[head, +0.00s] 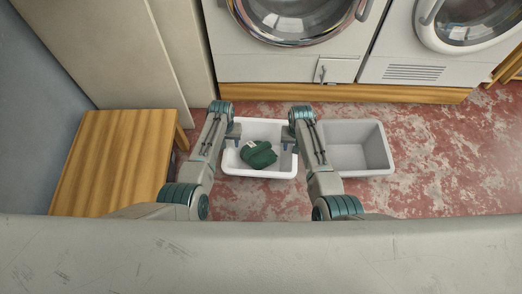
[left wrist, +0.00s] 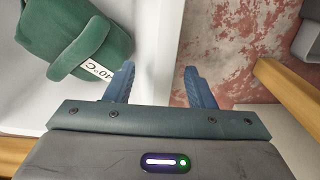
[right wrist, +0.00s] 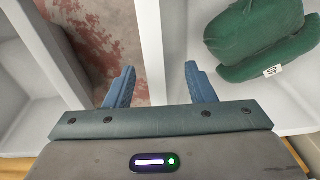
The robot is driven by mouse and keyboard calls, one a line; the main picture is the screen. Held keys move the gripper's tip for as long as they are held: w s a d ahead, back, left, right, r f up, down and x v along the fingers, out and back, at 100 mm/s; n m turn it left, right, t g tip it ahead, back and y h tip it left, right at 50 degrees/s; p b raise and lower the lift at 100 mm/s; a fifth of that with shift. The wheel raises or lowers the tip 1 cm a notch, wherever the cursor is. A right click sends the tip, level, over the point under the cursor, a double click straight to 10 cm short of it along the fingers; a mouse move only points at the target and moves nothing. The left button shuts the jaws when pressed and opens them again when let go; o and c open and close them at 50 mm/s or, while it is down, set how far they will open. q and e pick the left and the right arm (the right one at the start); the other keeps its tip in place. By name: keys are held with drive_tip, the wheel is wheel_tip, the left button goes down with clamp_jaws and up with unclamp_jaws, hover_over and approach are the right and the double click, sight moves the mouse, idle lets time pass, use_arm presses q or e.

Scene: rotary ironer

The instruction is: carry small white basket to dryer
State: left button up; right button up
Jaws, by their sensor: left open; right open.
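The small white basket (head: 257,175) stands on the floor between my two arms, with a dark green cloth (head: 259,155) carrying a white tag inside. My left gripper (head: 233,141) is open at the basket's left side; in the left wrist view its blue fingers (left wrist: 160,86) stand on either side of the basket wall (left wrist: 160,45). My right gripper (head: 291,146) is open at the right side; in the right wrist view its fingers (right wrist: 160,86) stand on either side of the opposite wall (right wrist: 150,40). Whether the fingers touch the walls, I cannot tell.
Two white front-loading machines (head: 298,68) (head: 405,72) stand on a wooden plinth (head: 345,93) at the back; which is the dryer is unclear. A light grey bin (head: 352,150), empty, stands close right of the basket. A wooden table (head: 110,160) is at left. Red worn floor is clear at right.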

use_arm(q)
clamp_jaws()
use_arm(e)
clamp_jaws()
use_arm(q)
drive_tip(key=shift+r, duration=0.15)
use_arm(e)
drive_tip(key=shift+r, duration=0.15)
